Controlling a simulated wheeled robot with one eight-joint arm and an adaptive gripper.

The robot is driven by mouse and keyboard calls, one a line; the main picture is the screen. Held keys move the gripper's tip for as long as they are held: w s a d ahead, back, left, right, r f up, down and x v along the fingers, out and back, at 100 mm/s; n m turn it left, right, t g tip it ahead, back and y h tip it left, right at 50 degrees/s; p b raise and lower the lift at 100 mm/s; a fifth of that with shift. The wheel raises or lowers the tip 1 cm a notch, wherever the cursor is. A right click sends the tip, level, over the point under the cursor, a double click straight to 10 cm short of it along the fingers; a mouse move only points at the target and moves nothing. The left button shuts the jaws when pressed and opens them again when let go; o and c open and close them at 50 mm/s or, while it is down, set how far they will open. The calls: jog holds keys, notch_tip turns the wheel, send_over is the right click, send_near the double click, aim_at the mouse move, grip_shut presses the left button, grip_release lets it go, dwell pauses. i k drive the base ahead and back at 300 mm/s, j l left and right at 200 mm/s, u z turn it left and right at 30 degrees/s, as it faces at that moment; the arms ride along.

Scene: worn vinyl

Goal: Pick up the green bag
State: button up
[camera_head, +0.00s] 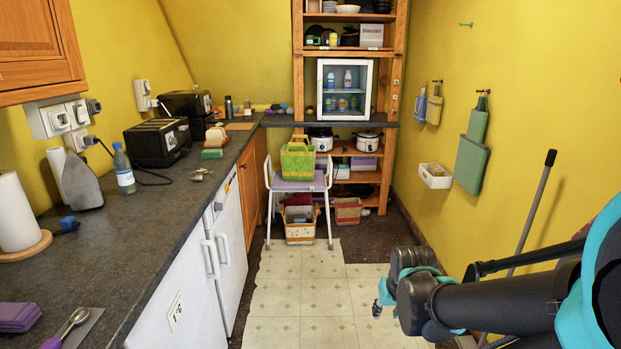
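A green bag (297,164) with upright handles stands on the seat of a white-framed stool (283,184) at the far end of the kitchen. It looks bright green with a yellowish top edge. My arm reaches in from the lower right. My gripper (382,299) is small and partly hidden behind my dark arm links, well in front of the stool and apart from the bag. Whether its fingers are open or shut does not show.
A basket (299,226) sits under the stool. A long dark counter (150,215) with white doors below runs along the left. A wooden shelf unit (298,60) stands behind. A pole (532,210) leans at the right wall. The tiled floor (300,295) between is clear.

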aim_at(298, 159)
jog(key=i, duration=3.75)
